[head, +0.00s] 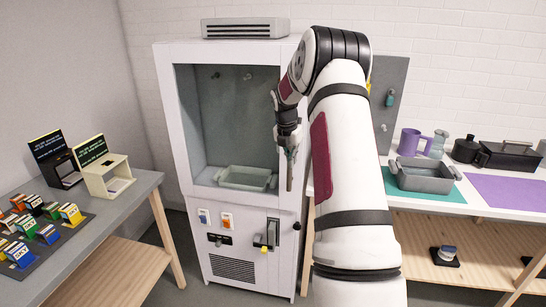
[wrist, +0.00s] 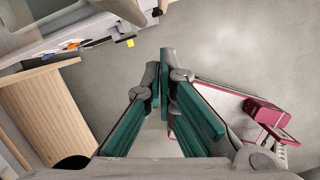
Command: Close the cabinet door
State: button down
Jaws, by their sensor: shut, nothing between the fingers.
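The white cabinet (head: 180,130) stands against the back wall in the head view, with a tall framed front showing a grey interior. A grey-green tray (head: 244,178) sits on the floor of that interior. I cannot tell whether a clear door covers the front. The cabinet's lower front has switches and a black handle (head: 270,236). My gripper (head: 290,174) is shut and empty, pointing down in front of the cabinet's right side. My arm hides part of that side. In the wrist view, my gripper's green-padded fingers (wrist: 166,80) are over the floor, and the cabinet's edge (wrist: 90,32) is at upper left.
A left table (head: 130,200) holds small coloured boxes and two display stands. A right counter (head: 450,205) holds a grey pan (head: 425,178), a purple mug (head: 409,142) and dark pots. A grey unit (head: 245,28) lies on the cabinet top. The wrist view shows open floor (wrist: 235,50).

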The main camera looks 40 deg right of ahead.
jog(key=s+b+v, duration=0.1)
jog(key=v, duration=0.9)
jog(key=shift+s, duration=0.2)
dwell(1.4)
dwell(0.8)
